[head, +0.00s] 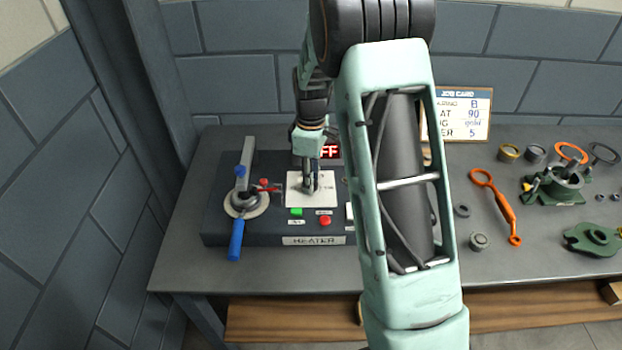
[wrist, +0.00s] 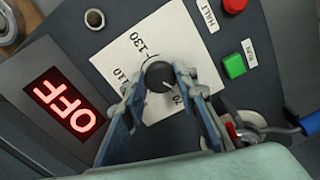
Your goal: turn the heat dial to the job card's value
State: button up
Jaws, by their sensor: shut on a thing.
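The heat dial (wrist: 158,74) is a small dark knob on a white scale plate (wrist: 185,40) in the wrist view. Its pale mark points down and right, toward the 70 label. Labels 110 and 130 also show; other labels are hidden by the fingers. My gripper (wrist: 160,80) is shut on the dial, one finger on each side. In the head view my gripper (head: 311,184) is over the scale plate and hides the dial. The job card (head: 468,113) stands at the back, partly behind my arm; its heat line reads 90.
The heater box (head: 225,222) has a green RUN button (wrist: 234,65), a red HALT button (wrist: 234,4) and a display (wrist: 64,104) reading OFF. A blue-handled lever (head: 236,238) stands left of the plate. Rings, an orange tool (head: 503,210) and green parts lie on the right.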

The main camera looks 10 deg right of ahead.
jog(key=m+b, duration=0.1)
jog(key=m, duration=1.2)
jog(key=shift+b, duration=0.35)
jog(key=shift+m, duration=2.1)
jog(key=o, duration=1.2)
jog(key=shift+c, duration=0.2)
notch_tip(320, 180, up, 12)
